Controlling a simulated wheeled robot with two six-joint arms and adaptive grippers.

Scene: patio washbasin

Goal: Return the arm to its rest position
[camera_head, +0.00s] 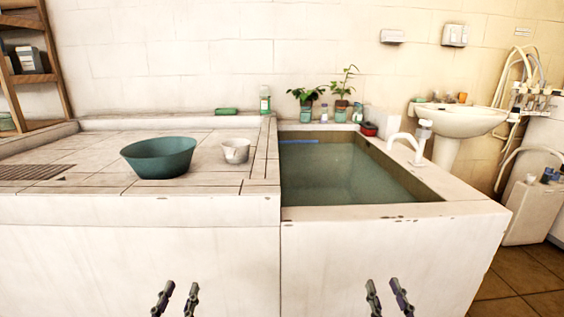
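My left gripper (176,296) is at the bottom of the head view, left of the middle, in front of the white front wall of the washbasin. Its two fingers stand apart with nothing between them. My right gripper (387,295) is at the bottom, right of the middle, in front of the same wall. Its two fingers are also apart and empty. Both grippers appear low in the picture, below the counter edge and clear of the objects on top. The arms behind the fingers are out of view.
A teal bowl (159,157) and a small white cup (235,151) stand on the tiled counter (90,150). To the right is a water-filled basin (345,174) with a white tap (411,143). Potted plants (306,105) stand behind it. A wall sink (458,121) is further right.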

